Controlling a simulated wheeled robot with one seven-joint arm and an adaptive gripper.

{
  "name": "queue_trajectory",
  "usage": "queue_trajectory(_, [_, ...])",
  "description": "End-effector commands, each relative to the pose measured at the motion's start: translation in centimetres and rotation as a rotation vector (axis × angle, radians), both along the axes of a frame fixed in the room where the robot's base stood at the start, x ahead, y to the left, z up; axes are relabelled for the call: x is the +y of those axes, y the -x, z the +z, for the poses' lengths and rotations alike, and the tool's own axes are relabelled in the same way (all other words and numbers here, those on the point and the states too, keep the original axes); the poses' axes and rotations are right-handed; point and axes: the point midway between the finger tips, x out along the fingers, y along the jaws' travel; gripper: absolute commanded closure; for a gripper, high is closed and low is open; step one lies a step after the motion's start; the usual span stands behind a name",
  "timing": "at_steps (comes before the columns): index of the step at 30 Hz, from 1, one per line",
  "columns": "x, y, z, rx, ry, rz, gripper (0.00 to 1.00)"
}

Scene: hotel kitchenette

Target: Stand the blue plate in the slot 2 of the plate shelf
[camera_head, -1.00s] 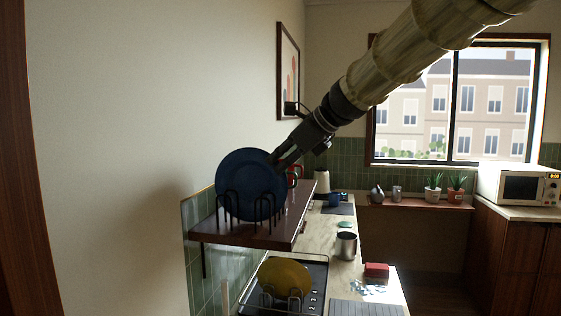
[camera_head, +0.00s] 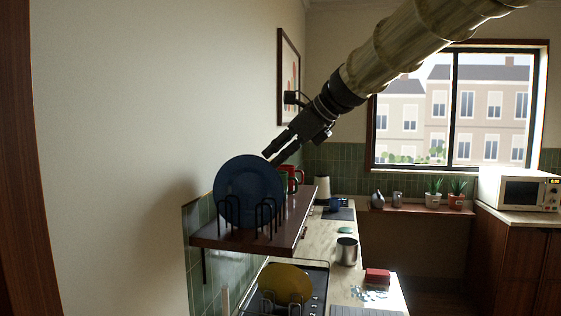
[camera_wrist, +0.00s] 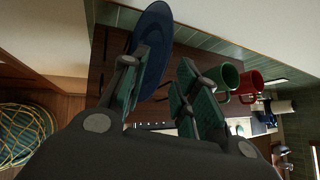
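The blue plate (camera_head: 248,183) stands upright, on edge, in the black wire plate shelf (camera_head: 268,216) on the brown wall shelf. I cannot tell which slot its edge sits in. My gripper (camera_head: 275,157) is just above and behind the plate's upper right edge. In the wrist view, its two fingers (camera_wrist: 170,88) are spread apart with nothing held between them. The blue plate (camera_wrist: 156,40) shows there beyond the left finger, which partly covers it; I cannot tell whether they touch.
A red mug (camera_head: 291,176) and a green mug (camera_wrist: 228,77) stand on the wall shelf (camera_head: 245,240) behind the plate. Below, a yellow plate (camera_head: 284,284) stands in a rack on the counter, near a metal pot (camera_head: 347,250) and a red block (camera_head: 377,275). The wall is close on the left.

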Motion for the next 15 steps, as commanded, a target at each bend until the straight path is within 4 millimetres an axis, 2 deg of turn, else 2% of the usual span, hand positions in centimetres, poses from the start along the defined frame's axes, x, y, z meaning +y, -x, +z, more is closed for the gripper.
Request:
queue_trajectory(5, [-0.1,0.0,1.7,-0.005,-0.003,-0.001,0.7])
queue_trajectory(10, [-0.1,0.0,4.4,-0.006,-0.003,-0.001,0.7])
queue_trajectory(15, [-0.1,-0.1,6.0,-0.003,-0.002,-0.002,0.7])
